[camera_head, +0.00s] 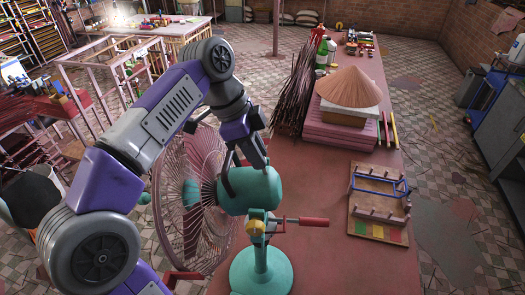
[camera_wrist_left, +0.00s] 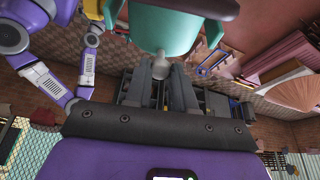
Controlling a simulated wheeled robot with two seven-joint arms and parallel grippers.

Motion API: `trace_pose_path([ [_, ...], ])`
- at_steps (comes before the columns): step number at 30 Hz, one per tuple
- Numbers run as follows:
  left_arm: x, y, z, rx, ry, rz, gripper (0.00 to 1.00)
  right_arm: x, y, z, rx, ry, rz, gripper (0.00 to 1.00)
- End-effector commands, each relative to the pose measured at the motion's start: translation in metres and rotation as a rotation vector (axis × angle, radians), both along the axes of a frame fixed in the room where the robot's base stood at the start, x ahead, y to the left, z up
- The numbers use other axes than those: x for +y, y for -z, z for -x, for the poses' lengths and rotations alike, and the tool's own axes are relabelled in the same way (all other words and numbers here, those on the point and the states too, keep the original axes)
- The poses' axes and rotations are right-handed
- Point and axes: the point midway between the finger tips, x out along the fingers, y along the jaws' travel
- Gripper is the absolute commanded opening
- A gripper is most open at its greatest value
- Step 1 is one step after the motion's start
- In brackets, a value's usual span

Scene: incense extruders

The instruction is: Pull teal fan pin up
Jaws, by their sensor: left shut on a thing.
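The teal fan (camera_head: 250,188) stands on a round teal base (camera_head: 262,270) at the near edge of the red table. Its wire cage faces left. My left gripper (camera_head: 245,168) reaches down over the top of the teal motor housing, which also shows in the left wrist view (camera_wrist_left: 190,12). In that view my left gripper (camera_wrist_left: 160,72) is shut on the small grey fan pin (camera_wrist_left: 159,62), close to the housing. The pin is hidden behind the fingers in the head view. My right gripper does not show clearly in either view.
A red-handled lever (camera_head: 305,221) sticks out right of the fan stand. A wooden board with a blue frame (camera_head: 378,185) lies to the right. The table front right is clear.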

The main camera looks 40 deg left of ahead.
Motion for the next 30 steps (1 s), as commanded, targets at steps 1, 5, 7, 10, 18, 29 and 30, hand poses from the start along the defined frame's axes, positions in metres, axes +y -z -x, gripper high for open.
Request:
trace_pose_path([
  [1,0.001,-0.005,-0.001,-0.018,-0.005,0.002,0.27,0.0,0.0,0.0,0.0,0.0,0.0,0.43],
  [5,0.0,-0.005,-0.001,-0.016,-0.002,0.001,0.47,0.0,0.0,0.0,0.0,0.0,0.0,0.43],
  [7,0.0,-0.004,-0.001,-0.014,-0.001,0.001,0.5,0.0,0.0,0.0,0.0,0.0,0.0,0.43],
  [10,-0.001,-0.003,-0.001,-0.013,0.0,0.001,0.5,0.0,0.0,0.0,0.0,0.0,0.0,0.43],
  [18,0.003,-0.013,0.0,-0.013,-0.001,0.0,0.5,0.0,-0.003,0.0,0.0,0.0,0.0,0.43],
  [29,0.021,-0.062,0.01,-0.014,-0.001,0.001,0.5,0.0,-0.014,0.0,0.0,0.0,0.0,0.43],
  [30,0.022,-0.065,0.01,-0.013,-0.001,0.0,0.5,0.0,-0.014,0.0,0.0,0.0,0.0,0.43],
])
